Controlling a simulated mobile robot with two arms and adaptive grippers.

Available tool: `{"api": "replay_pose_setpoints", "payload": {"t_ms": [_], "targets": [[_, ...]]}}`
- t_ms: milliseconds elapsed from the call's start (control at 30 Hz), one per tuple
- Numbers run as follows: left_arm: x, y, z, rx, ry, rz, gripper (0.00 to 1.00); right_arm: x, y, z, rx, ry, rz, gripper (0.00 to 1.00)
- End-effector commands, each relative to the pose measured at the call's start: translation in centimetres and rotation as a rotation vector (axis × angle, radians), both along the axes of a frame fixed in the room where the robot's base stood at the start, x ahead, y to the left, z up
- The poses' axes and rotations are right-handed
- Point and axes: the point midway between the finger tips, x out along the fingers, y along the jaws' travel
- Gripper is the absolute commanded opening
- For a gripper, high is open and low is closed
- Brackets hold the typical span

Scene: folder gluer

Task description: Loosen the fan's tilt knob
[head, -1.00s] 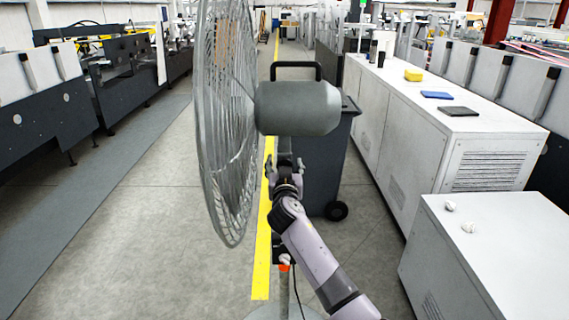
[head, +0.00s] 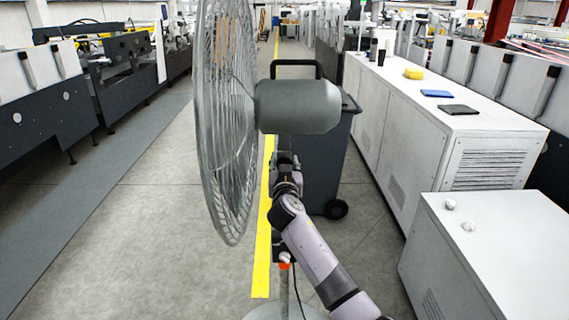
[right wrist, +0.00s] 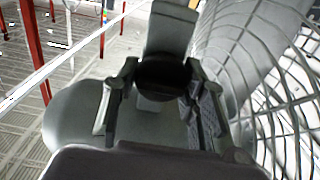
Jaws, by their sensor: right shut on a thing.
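The pedestal fan stands in front of me, its wire cage (head: 225,120) on the left and grey motor housing (head: 300,106) on the right. My right gripper (head: 286,158) is just under the housing in the head view. In the right wrist view the dark round tilt knob (right wrist: 164,78) sits between the fingers of my right gripper (right wrist: 163,85), which are shut on it. In the head view the knob is hidden by the gripper and housing. My left gripper is not in view.
A dark wheeled bin (head: 325,165) stands behind the fan. A control box with a red button (head: 284,266) is on the fan's pole. Floor to the left is clear.

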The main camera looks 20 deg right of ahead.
Motion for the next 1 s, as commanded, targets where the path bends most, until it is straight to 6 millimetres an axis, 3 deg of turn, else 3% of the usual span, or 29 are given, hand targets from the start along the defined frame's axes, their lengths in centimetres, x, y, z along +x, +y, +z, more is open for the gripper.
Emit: {"api": "replay_pose_setpoints", "payload": {"t_ms": [467,1000], "targets": [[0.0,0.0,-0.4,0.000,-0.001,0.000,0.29,0.0,0.1,-0.1,-0.095,0.027,0.000,0.11],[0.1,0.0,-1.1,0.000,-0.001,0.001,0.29,0.1,0.3,-0.2,-0.553,0.159,0.001,0.11]]}}
